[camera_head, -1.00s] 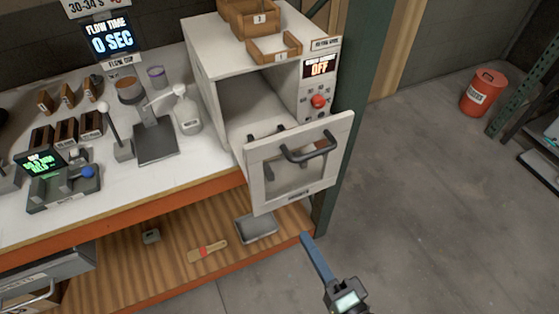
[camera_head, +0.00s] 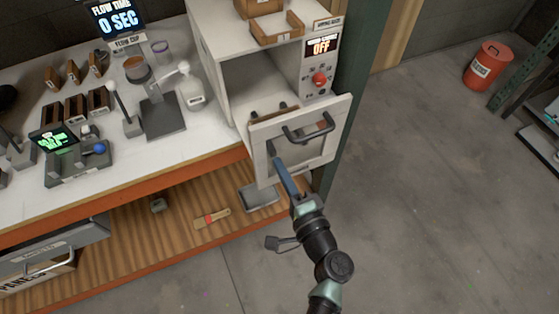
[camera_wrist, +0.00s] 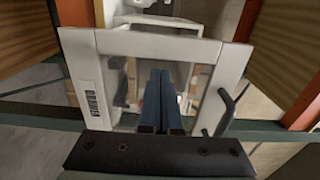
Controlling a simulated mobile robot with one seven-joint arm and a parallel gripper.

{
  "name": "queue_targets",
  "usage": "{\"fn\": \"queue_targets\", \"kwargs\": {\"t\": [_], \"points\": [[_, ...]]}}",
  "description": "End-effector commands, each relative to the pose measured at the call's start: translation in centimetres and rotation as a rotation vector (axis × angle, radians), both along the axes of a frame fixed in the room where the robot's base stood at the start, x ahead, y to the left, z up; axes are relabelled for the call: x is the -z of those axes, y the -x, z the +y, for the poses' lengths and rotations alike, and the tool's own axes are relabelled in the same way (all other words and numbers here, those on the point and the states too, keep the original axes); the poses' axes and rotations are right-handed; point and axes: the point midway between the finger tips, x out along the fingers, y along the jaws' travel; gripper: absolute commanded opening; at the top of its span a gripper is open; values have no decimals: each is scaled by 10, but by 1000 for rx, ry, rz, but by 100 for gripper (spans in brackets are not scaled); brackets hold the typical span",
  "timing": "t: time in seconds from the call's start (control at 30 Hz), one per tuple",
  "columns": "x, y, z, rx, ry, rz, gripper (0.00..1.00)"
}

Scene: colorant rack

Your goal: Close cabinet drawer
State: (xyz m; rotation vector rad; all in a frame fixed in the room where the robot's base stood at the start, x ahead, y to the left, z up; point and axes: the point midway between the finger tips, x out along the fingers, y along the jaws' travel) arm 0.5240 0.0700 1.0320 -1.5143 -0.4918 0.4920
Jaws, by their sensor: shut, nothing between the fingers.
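The white cabinet (camera_head: 222,62) stands on the right end of the bench. Its drawer is pulled out: a pale framed front (camera_head: 338,128) with a window and a dark handle (camera_head: 309,131) stands forward of the open interior. My gripper (camera_head: 272,151) is shut and empty, its blue fingers against or just in front of the window, left of and below the handle. I cannot tell whether they touch. In the wrist view, the shut fingers (camera_wrist: 161,82) point at the middle of the window, inside the drawer front's frame (camera_wrist: 195,48), with the handle (camera_wrist: 226,105) at right.
Wooden bins (camera_head: 277,30) sit on the cabinet. A red knob (camera_head: 320,79) is on its right panel. A green post (camera_head: 352,72) stands close right. The lower shelf (camera_head: 130,245) holds a tray (camera_head: 258,198). The floor (camera_head: 440,180) at right is clear near the bench.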

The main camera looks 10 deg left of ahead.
Motion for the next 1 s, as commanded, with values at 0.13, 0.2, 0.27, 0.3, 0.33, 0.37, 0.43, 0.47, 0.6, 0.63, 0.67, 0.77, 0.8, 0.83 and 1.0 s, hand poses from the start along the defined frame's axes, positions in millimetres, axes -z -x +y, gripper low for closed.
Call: {"fn": "queue_targets", "kwargs": {"t": [0.13, 0.2, 0.27, 0.3, 0.33, 0.37, 0.43, 0.47, 0.6, 0.63, 0.67, 0.77, 0.8, 0.83, 1.0], "points": [[0, -6, 5, -1, 0, 0, 0], [0, -7, 6, -1, 0, 0, 0], [0, -7, 6, 0, 0, 0, 0], [0, -7, 6, 0, 0, 0, 0], [0, -7, 6, 0, 0, 0, 0], [0, -7, 6, 0, 0, 0, 0], [0, -7, 6, 0, 0, 0, 0], [0, -7, 6, 0, 0, 0, 0], [1, -10, 8, -1, -1, -1, 0], [1, -12, 9, -2, 0, -1, 0], [2, -14, 10, -2, 0, -2, 0], [3, -23, 17, -2, 1, -3, 0], [4, -29, 22, -3, 1, -5, 0], [4, -33, 25, -4, 1, -6, 0], [6, -65, 49, -4, 1, -7, 0]]}}
